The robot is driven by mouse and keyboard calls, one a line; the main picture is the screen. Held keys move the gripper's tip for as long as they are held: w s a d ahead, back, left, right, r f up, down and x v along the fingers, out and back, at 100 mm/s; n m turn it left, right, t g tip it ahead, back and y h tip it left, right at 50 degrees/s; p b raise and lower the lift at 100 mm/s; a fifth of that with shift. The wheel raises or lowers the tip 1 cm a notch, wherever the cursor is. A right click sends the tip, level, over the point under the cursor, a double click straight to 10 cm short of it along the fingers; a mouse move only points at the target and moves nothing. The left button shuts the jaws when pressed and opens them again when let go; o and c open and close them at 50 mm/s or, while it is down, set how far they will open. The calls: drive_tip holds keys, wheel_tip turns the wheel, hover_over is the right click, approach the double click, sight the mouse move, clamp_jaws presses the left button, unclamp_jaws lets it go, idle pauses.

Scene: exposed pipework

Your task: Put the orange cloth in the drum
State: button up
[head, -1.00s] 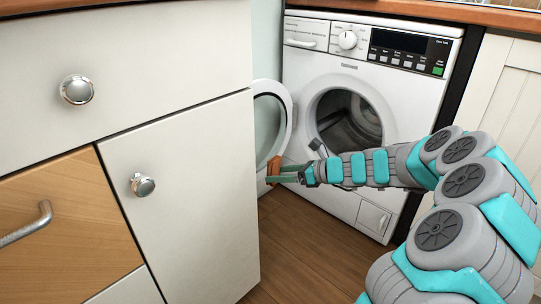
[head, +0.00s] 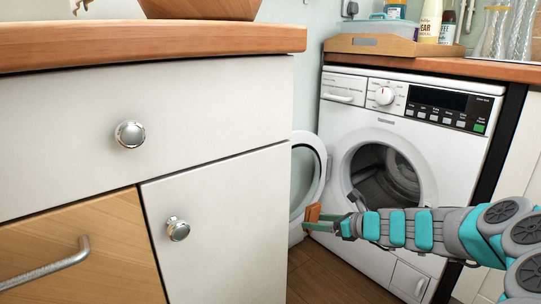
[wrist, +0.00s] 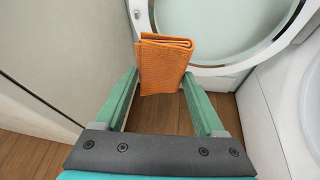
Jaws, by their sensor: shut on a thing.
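The orange cloth (wrist: 163,64) is folded and sits between the tips of my gripper (wrist: 160,88) in the wrist view. My gripper (head: 318,219) is shut on the cloth (head: 312,213), which shows as a small orange patch in the head view. The washing machine's drum (head: 388,178) is seen through its round opening, to the right of my gripper. The washer door (head: 323,168) stands open to the left of the opening, and the gripper is in front of its lower part. In the wrist view the door (wrist: 283,62) lies just beyond the cloth.
White cabinets (head: 222,95) with round knobs stand close on the left. A wooden worktop (head: 180,46) runs above them. A wooden tray (head: 372,46) and bottles stand on the counter above the washer (head: 455,150). Wooden floor (head: 335,278) is free below the gripper.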

sight(312, 207)
drive_tip(key=w+d+r+m+t+h, duration=0.1)
drive_tip(key=d+r+m+t+h, duration=0.3)
drive_tip(key=d+r+m+h, duration=0.1)
drive_tip(key=shift+m+g, duration=0.3)
drive_tip(key=a, duration=0.6)
drive_tip(key=shift+a+f, duration=0.25)
drive_tip(key=shift+a, duration=0.15)
wheel_tip(312, 207, up, 15)
drive_tip(key=p, duration=1.5)
drive_tip(key=shift+w, duration=0.1)
